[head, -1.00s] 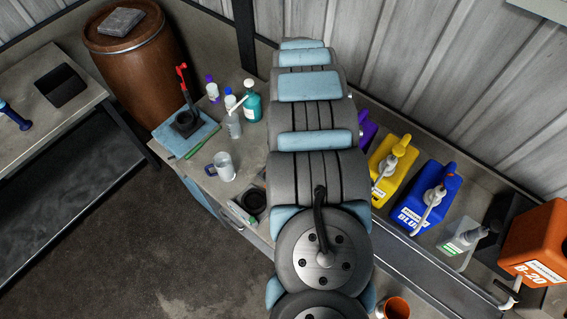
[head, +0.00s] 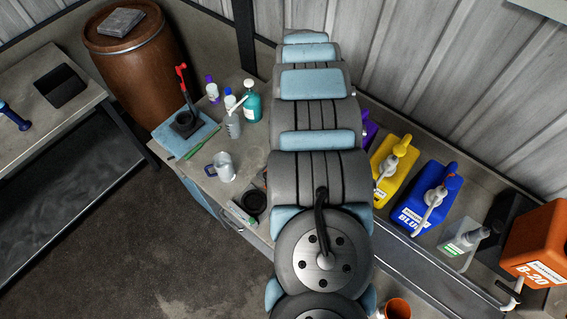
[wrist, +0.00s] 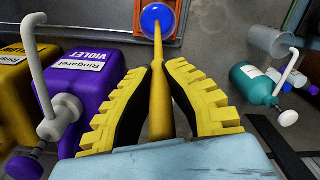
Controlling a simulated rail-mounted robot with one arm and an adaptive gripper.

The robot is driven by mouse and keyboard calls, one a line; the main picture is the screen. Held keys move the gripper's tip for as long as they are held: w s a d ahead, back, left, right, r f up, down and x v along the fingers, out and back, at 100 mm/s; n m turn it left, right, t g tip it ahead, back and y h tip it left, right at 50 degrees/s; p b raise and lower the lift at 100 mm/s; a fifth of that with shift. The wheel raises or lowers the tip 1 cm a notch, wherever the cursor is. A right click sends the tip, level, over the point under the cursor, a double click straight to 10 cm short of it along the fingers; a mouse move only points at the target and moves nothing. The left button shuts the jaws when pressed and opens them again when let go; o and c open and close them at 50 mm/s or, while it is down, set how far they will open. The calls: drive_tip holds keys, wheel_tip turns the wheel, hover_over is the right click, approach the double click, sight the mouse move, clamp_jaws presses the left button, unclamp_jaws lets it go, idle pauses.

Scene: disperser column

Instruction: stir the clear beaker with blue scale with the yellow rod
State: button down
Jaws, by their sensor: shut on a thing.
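In the wrist view my gripper (wrist: 158,72) has its yellow ribbed fingers shut on the yellow rod (wrist: 158,108). The rod runs away from the camera, and its far end overlaps a round blue shape with a pale rim (wrist: 157,18). I cannot tell whether this is the beaker seen from above, or whether the rod tip is inside it. In the head view my arm hides the gripper, the rod and the area beneath them. A clear mug-like vessel with a blue handle (head: 222,167) stands on the bench left of my arm; its scale cannot be made out.
The violet canister (wrist: 95,95) stands left of my gripper, with a white pump. The teal bottle (wrist: 258,85) is to the right. Yellow (head: 388,172) and blue (head: 425,203) canisters line the bench right of my arm. A blue cloth (head: 200,128) lies at left.

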drive_tip(key=shift+w+d+r, duration=0.1)
drive_tip(key=shift+w+r, duration=0.05)
drive_tip(key=shift+r, duration=0.9)
drive_tip(key=shift+w+d+r, duration=0.1)
drive_tip(key=shift+w+r, duration=0.05)
drive_tip(key=shift+r, duration=0.9)
drive_tip(key=shift+w+d+r, duration=0.1)
drive_tip(key=shift+w+r, duration=0.05)
drive_tip(key=shift+r, duration=0.9)
drive_tip(key=shift+w+d+r+p, duration=0.1)
drive_tip(key=shift+r+p, duration=0.75)
drive_tip(key=shift+r, duration=0.4)
wheel_tip(320, 180, up, 5)
drive_tip(key=p, duration=0.5)
